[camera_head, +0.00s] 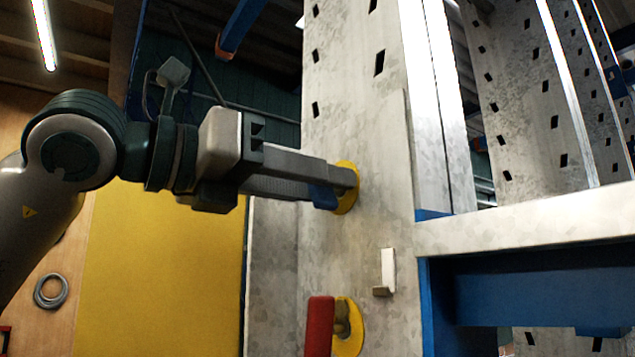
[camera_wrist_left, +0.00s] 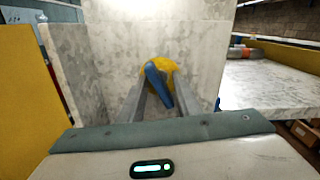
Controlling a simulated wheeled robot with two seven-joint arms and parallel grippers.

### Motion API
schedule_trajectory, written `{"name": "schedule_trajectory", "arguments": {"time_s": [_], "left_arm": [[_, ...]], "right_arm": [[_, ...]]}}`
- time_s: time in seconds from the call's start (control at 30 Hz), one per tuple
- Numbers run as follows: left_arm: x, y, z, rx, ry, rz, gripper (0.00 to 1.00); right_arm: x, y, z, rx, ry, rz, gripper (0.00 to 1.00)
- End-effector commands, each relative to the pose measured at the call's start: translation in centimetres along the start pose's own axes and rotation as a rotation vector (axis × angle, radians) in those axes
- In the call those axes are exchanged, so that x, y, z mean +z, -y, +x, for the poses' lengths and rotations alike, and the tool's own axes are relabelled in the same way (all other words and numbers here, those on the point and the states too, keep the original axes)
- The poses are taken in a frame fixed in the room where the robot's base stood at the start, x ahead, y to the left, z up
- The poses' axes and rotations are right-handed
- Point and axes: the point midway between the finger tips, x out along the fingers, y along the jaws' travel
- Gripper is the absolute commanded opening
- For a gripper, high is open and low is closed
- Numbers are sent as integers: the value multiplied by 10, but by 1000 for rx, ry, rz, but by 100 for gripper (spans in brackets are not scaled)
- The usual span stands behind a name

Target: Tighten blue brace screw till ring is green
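The blue brace screw handle (camera_head: 323,197) stands out from a yellow ring (camera_head: 347,190) on the grey metal upright (camera_head: 350,110). In the left wrist view the blue handle (camera_wrist_left: 158,86) is tilted, in front of the yellow ring (camera_wrist_left: 160,64). My left gripper (camera_head: 335,182) reaches in from the left, its fingers on either side of the handle. In the left wrist view the fingers (camera_wrist_left: 158,98) stand apart, with some gap beside the handle; any contact is hard to tell. The ring looks yellow, partly hidden by fingers and handle. My right gripper is not in view.
A red handle (camera_head: 319,326) with its own yellow ring (camera_head: 350,328) sits lower on the upright. A small pale hook (camera_head: 386,274) juts out between them. A grey beam (camera_head: 530,222) runs off to the right. A yellow panel (camera_head: 150,265) stands at left.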

Motion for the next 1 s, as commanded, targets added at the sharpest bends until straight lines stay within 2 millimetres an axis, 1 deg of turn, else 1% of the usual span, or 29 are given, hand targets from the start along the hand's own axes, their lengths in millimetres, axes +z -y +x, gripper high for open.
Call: {"name": "schedule_trajectory", "arguments": {"time_s": [0.17,0.27,0.7,0.83,1.0], "left_arm": [[0,0,-1,0,0,-1,31],[0,0,-4,1,1,-1,31],[-1,0,-44,1,3,0,31],[-1,0,-50,0,0,-1,31],[-1,0,-50,0,0,-1,31]], "right_arm": [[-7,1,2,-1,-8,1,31],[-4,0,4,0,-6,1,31],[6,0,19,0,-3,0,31],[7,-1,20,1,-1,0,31],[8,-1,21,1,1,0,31]]}}
